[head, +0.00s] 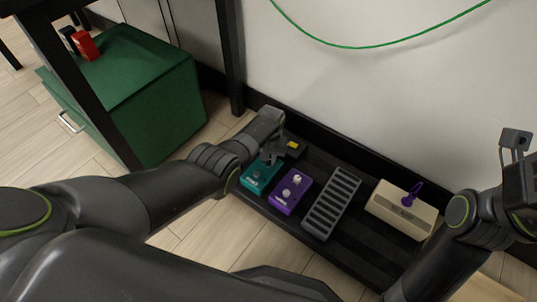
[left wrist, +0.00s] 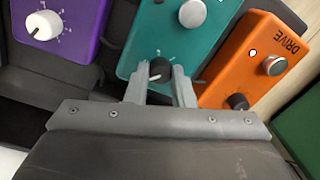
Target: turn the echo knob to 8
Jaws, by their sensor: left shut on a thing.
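The teal pedal (head: 258,177) stands on the dark pedalboard in the head view. In the left wrist view the teal pedal (left wrist: 150,30) fills the upper middle, with a silver footswitch (left wrist: 192,13) and a black knob (left wrist: 160,68). The black knob has a white pointer mark, seen pointing left and slightly down in this view. My left gripper (left wrist: 163,78) is shut on this knob, one finger on each side; in the head view its fingers (head: 272,158) are over the teal pedal. The dial numbers are too small to read.
A purple pedal (head: 291,192) is beside the teal one; an orange DRIVE pedal (left wrist: 245,60) is on its other side. A ridged grey pedal (head: 332,203) and a cream box (head: 401,208) with a purple item stand further right. A green cabinet (head: 150,100) is left.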

